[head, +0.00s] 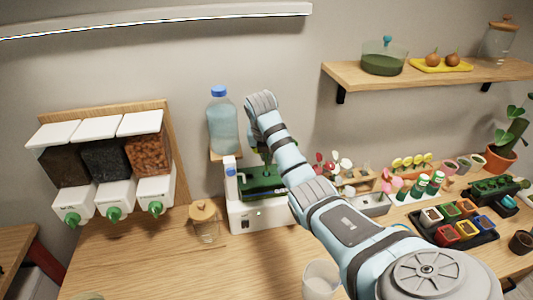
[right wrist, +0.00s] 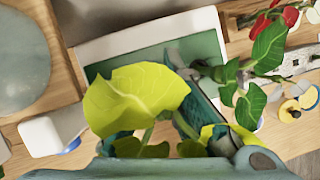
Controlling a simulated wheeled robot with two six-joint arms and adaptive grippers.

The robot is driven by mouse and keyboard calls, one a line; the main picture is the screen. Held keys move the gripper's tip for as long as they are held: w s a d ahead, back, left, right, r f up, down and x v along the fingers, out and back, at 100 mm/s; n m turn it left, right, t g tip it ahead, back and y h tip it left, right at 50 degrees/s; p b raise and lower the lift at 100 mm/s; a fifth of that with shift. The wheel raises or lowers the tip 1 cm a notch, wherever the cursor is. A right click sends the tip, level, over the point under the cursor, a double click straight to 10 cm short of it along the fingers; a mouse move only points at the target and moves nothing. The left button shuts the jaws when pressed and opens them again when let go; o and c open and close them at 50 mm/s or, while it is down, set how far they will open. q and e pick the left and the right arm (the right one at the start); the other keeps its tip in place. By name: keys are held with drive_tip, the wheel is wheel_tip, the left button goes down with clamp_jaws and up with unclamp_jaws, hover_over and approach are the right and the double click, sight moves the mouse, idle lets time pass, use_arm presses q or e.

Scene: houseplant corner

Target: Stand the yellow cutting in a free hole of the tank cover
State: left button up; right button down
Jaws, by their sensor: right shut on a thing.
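My right gripper (head: 265,156) is over the white tank (head: 262,217) at the back of the table, pointing down. It is shut on the yellow cutting, whose broad yellow leaf (right wrist: 135,94) fills the middle of the right wrist view. The stem and the jaws' contact with it are mostly hidden by leaves. The green tank cover (right wrist: 207,48) lies behind the leaf, inside a white rim (right wrist: 150,36). Its holes cannot be made out. Green leaves (right wrist: 270,45) show beside the jaws at the right. Whether the cutting touches the cover cannot be told. My left gripper is not in view.
A blue-capped water bottle (head: 222,125) stands just left of my right arm. A lidded jar (head: 203,222) is left of the tank. Flowers (head: 335,165) and colored pots (head: 463,228) crowd the right side. A clear cup (head: 320,278) stands in front. The table's left-front is clear.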

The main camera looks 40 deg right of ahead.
drive_tip(key=shift+f, duration=1.35)
drive_tip(key=c, duration=1.3)
unclamp_jaws()
drive_tip(key=shift+r, duration=3.55)
